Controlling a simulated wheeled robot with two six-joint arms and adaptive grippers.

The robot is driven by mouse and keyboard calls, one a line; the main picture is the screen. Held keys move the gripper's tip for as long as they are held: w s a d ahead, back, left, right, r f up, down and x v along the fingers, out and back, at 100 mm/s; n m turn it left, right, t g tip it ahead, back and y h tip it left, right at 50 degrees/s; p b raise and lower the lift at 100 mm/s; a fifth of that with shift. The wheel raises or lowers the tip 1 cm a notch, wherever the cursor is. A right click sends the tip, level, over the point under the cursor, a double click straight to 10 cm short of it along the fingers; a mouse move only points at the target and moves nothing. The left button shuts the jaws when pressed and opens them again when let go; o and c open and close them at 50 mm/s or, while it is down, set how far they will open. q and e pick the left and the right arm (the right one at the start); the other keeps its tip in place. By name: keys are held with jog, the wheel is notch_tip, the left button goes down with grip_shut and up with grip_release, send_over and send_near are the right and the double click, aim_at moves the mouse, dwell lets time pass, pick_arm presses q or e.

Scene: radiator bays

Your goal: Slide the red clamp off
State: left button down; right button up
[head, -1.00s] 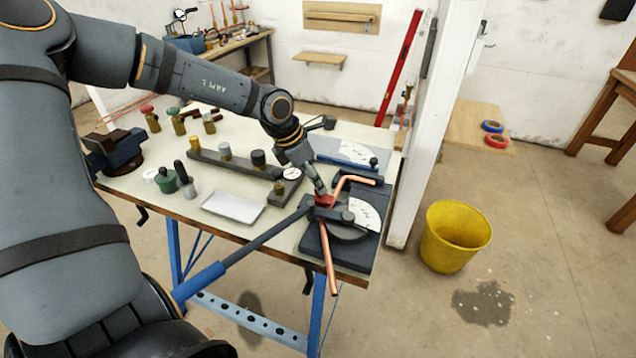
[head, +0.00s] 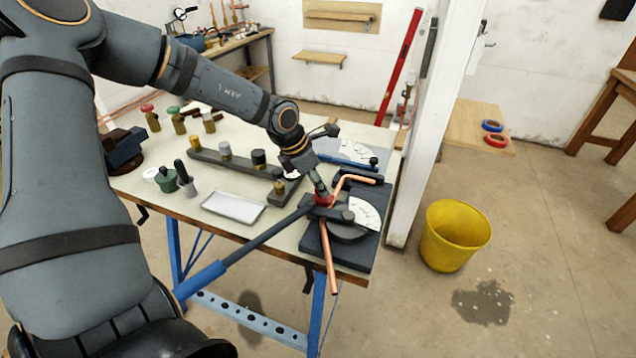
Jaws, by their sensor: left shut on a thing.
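The red clamp (head: 323,200) is a small red piece at the pipe bender (head: 347,234) on the near right of the bench. My left gripper (head: 321,195) reaches down from above and is shut on the red clamp; its fingertips are small and partly hidden here. A bent copper pipe (head: 331,262) runs through the bender, one end hanging past the bench's front edge and the other bent to the right. A long handle with a blue grip (head: 200,283) sticks out to the lower left. My right gripper is not in view.
A white tray (head: 233,207), a dark rail with fittings (head: 225,157), a vice (head: 122,147) and bottles stand on the bench to the left. A white post (head: 432,130) rises just right of the bench. A yellow bucket (head: 456,236) stands on the floor.

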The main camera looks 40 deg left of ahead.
aim_at(306, 200)
pick_arm(q)
jog(key=shift+a, duration=0.1)
jog(key=shift+s+a, duration=0.2)
jog(key=shift+a, duration=0.55)
jog(key=shift+s+a, duration=0.15)
jog(key=shift+a, duration=0.6)
jog(key=shift+d, duration=0.1)
jog(key=c, duration=1.3)
grip_release()
jog(key=shift+c, duration=0.2)
jog(key=shift+o, duration=1.2)
jog(key=shift+a, duration=0.2)
jog(key=shift+s, duration=0.1)
